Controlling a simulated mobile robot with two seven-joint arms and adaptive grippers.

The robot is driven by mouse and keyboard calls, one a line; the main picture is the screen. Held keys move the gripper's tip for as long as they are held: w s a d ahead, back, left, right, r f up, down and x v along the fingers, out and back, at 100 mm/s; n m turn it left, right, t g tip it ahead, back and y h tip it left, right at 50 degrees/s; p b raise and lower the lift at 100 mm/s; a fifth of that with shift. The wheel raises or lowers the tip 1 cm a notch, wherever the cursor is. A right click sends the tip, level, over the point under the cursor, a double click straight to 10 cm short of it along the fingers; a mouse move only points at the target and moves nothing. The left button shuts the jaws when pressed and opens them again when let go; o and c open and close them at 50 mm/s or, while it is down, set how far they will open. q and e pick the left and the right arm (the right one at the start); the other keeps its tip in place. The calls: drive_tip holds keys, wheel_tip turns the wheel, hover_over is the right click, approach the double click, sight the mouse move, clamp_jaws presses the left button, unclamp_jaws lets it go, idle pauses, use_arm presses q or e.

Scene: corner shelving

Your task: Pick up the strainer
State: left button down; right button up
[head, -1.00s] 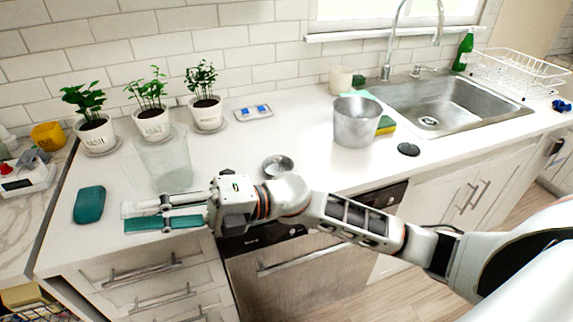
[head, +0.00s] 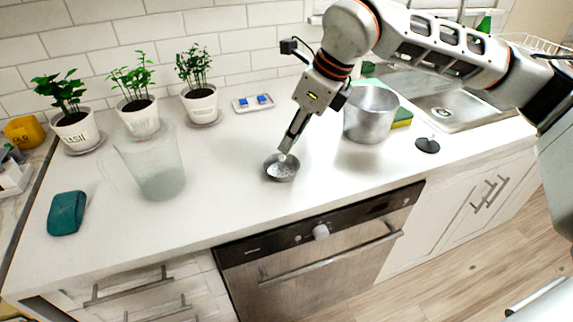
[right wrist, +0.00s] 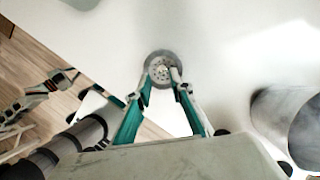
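The strainer (head: 282,172) is a small round grey metal piece with holes, lying on the white counter near its front edge. It also shows in the right wrist view (right wrist: 159,68), just beyond the fingertips. My right gripper (head: 285,153) points down at the strainer, its fingertips at the strainer's rim in the head view. In the right wrist view the two fingers (right wrist: 161,82) stand apart with a gap between them, one at each side of the strainer's near part. Whether they touch it I cannot tell.
A metal pot (head: 370,118) stands right of the gripper, with a black disc (head: 427,146) beside it. A clear pitcher (head: 155,170) and a teal object (head: 67,213) are to the left. Potted plants (head: 141,115) line the wall. Counter between pitcher and strainer is free.

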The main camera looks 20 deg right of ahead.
sight(282, 157)
drive_tip(key=x, duration=0.7)
drive_tip(key=shift+d+f, duration=0.15)
drive_tip(key=shift+f, duration=0.2)
clamp_jaws()
